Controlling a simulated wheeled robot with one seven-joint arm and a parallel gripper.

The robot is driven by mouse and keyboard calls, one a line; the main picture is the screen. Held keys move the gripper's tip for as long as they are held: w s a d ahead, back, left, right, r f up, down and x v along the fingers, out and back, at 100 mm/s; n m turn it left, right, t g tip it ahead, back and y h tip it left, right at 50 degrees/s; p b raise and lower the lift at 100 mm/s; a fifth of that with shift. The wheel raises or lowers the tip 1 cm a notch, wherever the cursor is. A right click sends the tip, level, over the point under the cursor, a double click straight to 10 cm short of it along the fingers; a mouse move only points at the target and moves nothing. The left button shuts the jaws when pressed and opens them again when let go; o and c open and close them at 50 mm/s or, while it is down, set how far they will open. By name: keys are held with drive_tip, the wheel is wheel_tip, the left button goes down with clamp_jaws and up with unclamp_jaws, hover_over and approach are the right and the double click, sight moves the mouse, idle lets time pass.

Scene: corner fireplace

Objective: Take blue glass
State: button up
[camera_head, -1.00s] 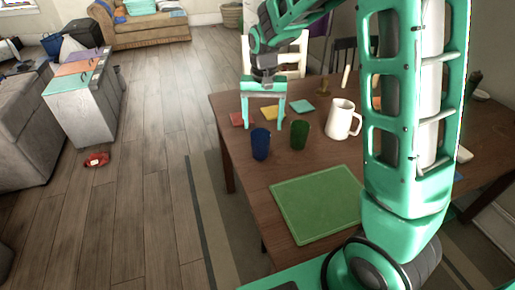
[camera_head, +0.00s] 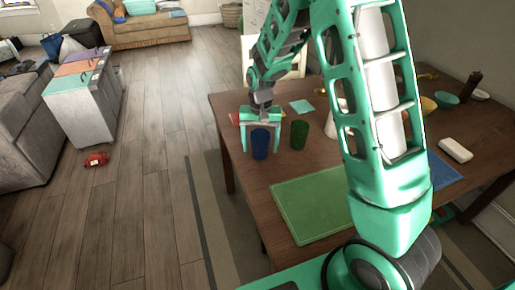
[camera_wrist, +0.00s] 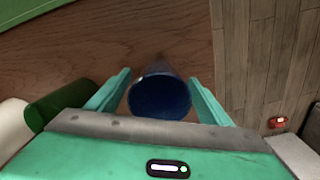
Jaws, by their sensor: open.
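The blue glass (camera_head: 260,144) stands upright on the wooden table near its left edge in the head view. My gripper (camera_head: 261,150) is open, with one finger on each side of the glass and its palm above the rim. In the wrist view the blue glass (camera_wrist: 160,95) lies between the two open fingers (camera_wrist: 160,97), with a visible gap on both sides. The green glass (camera_head: 299,134) stands just to the right of my gripper.
A green cutting board (camera_head: 308,207) lies in front of the glasses. A white mug (camera_head: 333,124) is partly hidden behind my arm. A blue mat (camera_head: 443,172) and a white block (camera_head: 455,150) lie at the right. The table's left edge is close to the blue glass.

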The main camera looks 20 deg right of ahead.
drive_tip(key=shift+f, duration=0.4)
drive_tip(key=c, duration=1.2)
drive_tip(key=shift+r, duration=0.1)
drive_tip(key=shift+c, duration=0.2)
